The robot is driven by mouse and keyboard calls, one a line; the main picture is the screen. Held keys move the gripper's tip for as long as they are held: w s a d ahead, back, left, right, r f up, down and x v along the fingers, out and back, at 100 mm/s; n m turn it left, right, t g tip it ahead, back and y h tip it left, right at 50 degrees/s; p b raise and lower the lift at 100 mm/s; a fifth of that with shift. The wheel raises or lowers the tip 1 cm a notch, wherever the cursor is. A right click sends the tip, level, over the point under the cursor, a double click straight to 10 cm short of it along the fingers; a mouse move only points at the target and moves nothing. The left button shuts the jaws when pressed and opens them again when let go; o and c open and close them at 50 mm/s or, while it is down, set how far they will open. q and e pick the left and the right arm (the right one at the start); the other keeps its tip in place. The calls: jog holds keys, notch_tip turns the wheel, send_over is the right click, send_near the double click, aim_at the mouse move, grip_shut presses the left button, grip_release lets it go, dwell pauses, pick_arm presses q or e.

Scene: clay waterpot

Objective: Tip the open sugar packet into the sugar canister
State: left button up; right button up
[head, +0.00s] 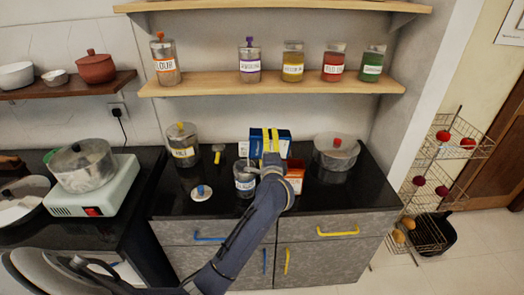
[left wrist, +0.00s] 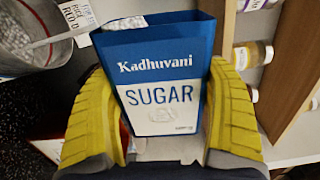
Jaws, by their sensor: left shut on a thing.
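The sugar packet (head: 257,146) is a blue box with a white lower panel. My left gripper (head: 270,140) has its yellow fingers shut on it, above the back of the black counter. In the left wrist view the packet (left wrist: 160,70) sits upright between both fingers, its SUGAR label facing the camera. The sugar canister (head: 244,182), a clear jar with a blue-marked label, stands on the counter just left of and below the packet. A round lid with a blue knob (head: 201,193) lies left of it. My right gripper is not in view.
An orange-red box (head: 295,177) stands right of my wrist, with a red-knobbed pot (head: 336,151) beyond. A shelf (head: 270,84) with several jars hangs above. The front counter is mostly clear.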

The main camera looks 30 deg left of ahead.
pick_arm(q)
jog(key=shift+s+a+r+n, duration=0.15)
jog(key=shift+a+r+n, duration=0.2)
jog(key=shift+n, duration=0.35)
jog(key=shift+s+a+r+n, duration=0.15)
jog(key=shift+r+n, duration=0.3)
jog(key=shift+n, duration=0.25)
dwell(4.4)
dwell(0.5)
jog(key=shift+w+d+r+m, duration=0.15)
jog(key=shift+d+r+m, duration=0.1)
jog(key=shift+r+m, duration=0.5)
jog(key=shift+f, duration=0.1)
jog(key=shift+w+d+f+m, duration=0.15)
jog(key=shift+d+m, duration=0.05)
jog(key=shift+m, duration=0.35)
jog(key=shift+w+d+f+m, duration=0.1)
jog(key=shift+d+f+m, duration=0.05)
jog(key=shift+m, duration=0.35)
jog(key=shift+w+d+f+m, duration=0.15)
jog(key=shift+f+m, duration=0.2)
jog(key=shift+m, duration=0.3)
jog(key=shift+s+d+f+m, duration=0.1)
jog(key=shift+f+m, duration=0.2)
jog(key=shift+m, duration=0.35)
